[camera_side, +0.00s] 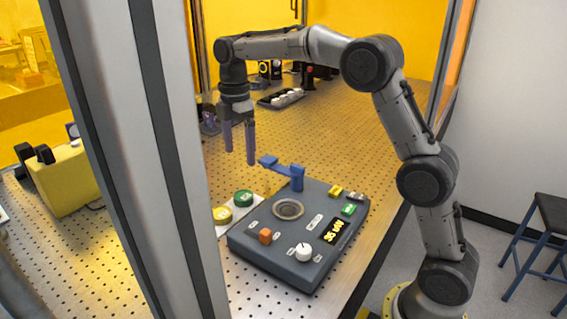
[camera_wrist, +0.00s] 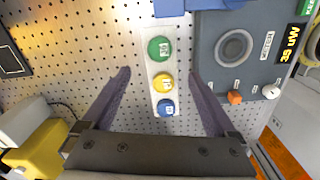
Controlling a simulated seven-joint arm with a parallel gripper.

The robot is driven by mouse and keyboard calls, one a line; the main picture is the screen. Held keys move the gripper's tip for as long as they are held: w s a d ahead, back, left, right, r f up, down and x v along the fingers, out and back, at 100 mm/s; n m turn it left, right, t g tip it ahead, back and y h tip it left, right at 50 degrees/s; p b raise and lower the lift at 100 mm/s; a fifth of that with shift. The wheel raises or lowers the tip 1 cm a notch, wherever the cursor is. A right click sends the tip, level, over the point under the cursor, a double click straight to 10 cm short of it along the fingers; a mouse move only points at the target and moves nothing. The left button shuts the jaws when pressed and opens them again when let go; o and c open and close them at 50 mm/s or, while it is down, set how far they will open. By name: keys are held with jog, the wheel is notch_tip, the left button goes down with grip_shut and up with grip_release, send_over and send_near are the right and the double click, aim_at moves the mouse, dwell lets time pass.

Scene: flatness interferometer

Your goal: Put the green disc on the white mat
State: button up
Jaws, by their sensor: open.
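The green disc (camera_wrist: 159,49) lies at the upper end of a narrow white mat (camera_wrist: 150,66) in the wrist view. The yellow disc (camera_wrist: 164,83) and the blue disc (camera_wrist: 166,107) lie below it in a row on the same white strip. In the side view the green disc (camera_side: 243,198) and yellow disc (camera_side: 222,214) show beside the grey instrument; the frame post hides the blue one. My gripper (camera_side: 240,157) is open and empty, above the table and higher than the discs. Its two fingers (camera_wrist: 160,76) stand either side of the row in the wrist view.
The dark grey instrument (camera_side: 262,244) has a round ring seat (camera_side: 288,209), an orange knob, a white dial and a lit readout. A blue arm (camera_side: 280,166) rises at its back edge. A yellow box (camera_wrist: 38,148) stands lower left.

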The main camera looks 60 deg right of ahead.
jog(key=s+a+r+m+t, duration=0.1)
jog(key=s+r+m, duration=0.25)
jog(key=s, duration=0.45)
jog(key=s+a+r+m+t, duration=0.15)
jog(key=s+m, duration=0.25)
jog(key=s, duration=0.4)
jog(key=s+f+m+t, duration=0.1)
jog(key=s+f+m, duration=0.2)
jog(key=s, duration=0.5)
jog(key=s+f+m+t, duration=0.2)
jog(key=s+m, duration=0.3)
jog(key=s, duration=0.3)
jog(key=shift+f, duration=0.4)
